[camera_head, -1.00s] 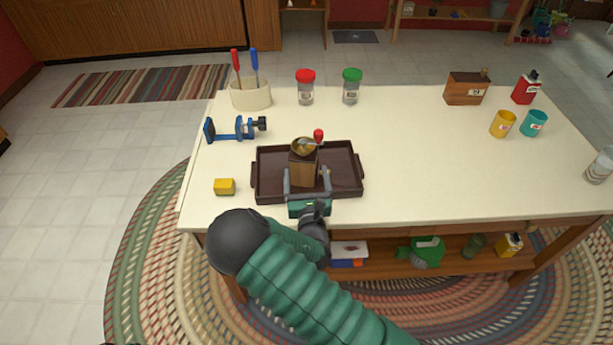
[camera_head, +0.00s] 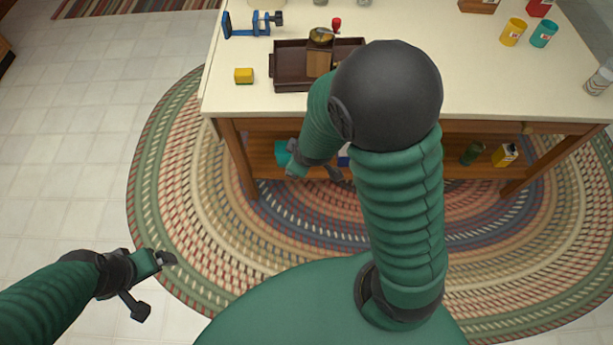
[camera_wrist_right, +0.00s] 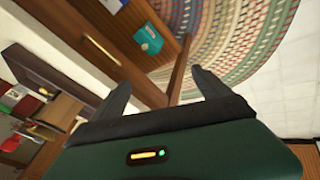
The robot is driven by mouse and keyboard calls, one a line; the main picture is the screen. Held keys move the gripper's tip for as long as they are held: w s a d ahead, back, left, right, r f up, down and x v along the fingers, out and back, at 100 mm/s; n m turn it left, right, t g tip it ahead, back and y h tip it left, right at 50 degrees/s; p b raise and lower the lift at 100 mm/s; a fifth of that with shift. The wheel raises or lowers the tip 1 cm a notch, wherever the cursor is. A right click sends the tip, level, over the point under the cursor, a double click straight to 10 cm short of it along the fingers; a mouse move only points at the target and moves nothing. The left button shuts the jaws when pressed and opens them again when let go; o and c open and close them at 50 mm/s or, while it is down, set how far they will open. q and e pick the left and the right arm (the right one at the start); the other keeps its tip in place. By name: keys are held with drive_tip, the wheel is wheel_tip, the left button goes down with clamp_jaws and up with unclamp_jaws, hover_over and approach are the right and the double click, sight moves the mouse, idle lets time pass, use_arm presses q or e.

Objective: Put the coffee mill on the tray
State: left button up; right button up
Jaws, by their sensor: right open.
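The coffee mill (camera_head: 318,65), a wooden body with a brass top and a red crank knob, stands upright inside the dark brown tray (camera_head: 290,84) near the table's front edge. It also shows at the left of the right wrist view (camera_wrist_right: 62,111). My right arm covers part of the tray's right side in the head view. My right gripper (camera_wrist_right: 164,88) is open and empty, its fingers well apart, off the table's front edge and clear of the mill.
A yellow block (camera_head: 244,76) lies left of the tray, and a blue clamp-like tool (camera_head: 252,24) behind it. Yellow (camera_head: 513,32) and teal (camera_head: 544,34) cups stand at right. A teal box (camera_wrist_right: 148,39) sits on the lower shelf. The tabletop right of my arm is mostly clear.

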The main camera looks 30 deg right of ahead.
drive_tip(key=s+a+r+m+g+y, duration=0.1)
drive_tip(key=s+a+r+m+g, duration=0.25)
drive_tip(key=s+m, duration=0.5)
use_arm(q)
drive_tip(key=w+p+v, duration=0.1)
drive_tip(key=p+v, duration=0.7)
drive_tip(key=shift+w+d+r, duration=0.15)
drive_tip(key=shift+w+r, duration=0.15)
drive_tip(key=shift+w, duration=0.1)
use_arm(e)
wheel_tip(320, 180, up, 9)
drive_tip(key=s+n, duration=0.1)
drive_tip(key=n, duration=0.1)
drive_tip(key=shift+s+a+r, duration=0.15)
drive_tip(key=shift+s+a, duration=0.05)
drive_tip(key=shift+s, duration=0.2)
drive_tip(key=shift+a+t, duration=0.2)
drive_tip(key=shift+t, duration=0.05)
